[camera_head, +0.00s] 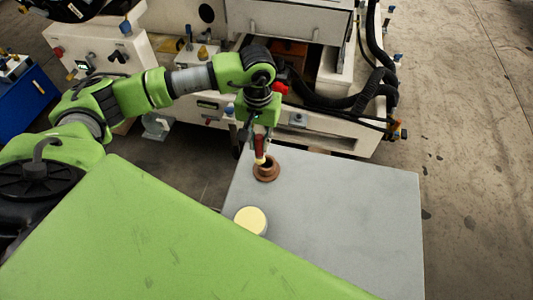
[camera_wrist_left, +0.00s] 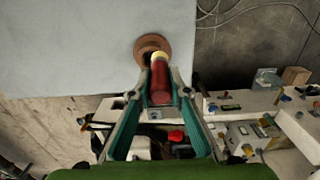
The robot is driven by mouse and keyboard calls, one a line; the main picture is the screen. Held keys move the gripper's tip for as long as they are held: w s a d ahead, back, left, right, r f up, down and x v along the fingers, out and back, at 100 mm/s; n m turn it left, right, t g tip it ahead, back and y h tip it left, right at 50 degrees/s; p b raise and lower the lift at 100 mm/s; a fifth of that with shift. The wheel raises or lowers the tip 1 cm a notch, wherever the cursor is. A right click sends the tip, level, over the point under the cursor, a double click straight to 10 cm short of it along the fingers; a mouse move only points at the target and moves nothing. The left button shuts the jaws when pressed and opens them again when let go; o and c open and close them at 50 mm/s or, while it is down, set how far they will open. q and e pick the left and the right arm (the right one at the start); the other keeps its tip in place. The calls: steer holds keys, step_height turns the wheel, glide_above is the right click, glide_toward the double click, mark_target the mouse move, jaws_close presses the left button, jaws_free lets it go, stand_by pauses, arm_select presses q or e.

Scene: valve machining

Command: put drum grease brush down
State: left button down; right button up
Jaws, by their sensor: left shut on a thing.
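My left gripper (camera_head: 261,140) hangs over the far left corner of the grey table and is shut on the drum grease brush (camera_head: 260,146). The brush has a dark red handle and a pale yellow end that points down. In the left wrist view the brush (camera_wrist_left: 160,82) sits between the fingertips of the left gripper (camera_wrist_left: 160,76). Its yellow end is at a brown round holder (camera_head: 266,174) on the table, which also shows in the left wrist view (camera_wrist_left: 150,43). I cannot tell whether the end is inside the holder or just above it. My right gripper is not in view.
The grey table (camera_head: 350,210) is mostly clear on its right side. A round container with a pale yellow top (camera_head: 250,220) stands at its left edge. A white machine (camera_head: 340,125) with black hoses is behind the table. A blue cabinet (camera_head: 25,100) is at the far left.

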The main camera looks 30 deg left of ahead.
arm_select(q)
steer(key=shift+w+d+f+b, duration=0.15)
steer(key=shift+w+d+f, duration=0.15)
steer(key=shift+f, duration=0.2)
steer(key=shift+w+d+f+b, duration=0.15)
steer(key=shift+w+d+f, duration=0.1)
steer(key=shift+f, duration=0.2)
steer(key=f+b, duration=0.1)
steer(key=f, duration=0.2)
steer(key=shift+w+d+f, duration=0.1)
steer(key=shift+d+f, duration=0.1)
steer(key=shift+f, duration=0.1)
steer(key=shift+f, duration=0.15)
steer(key=c, duration=1.9)
jaws_free()
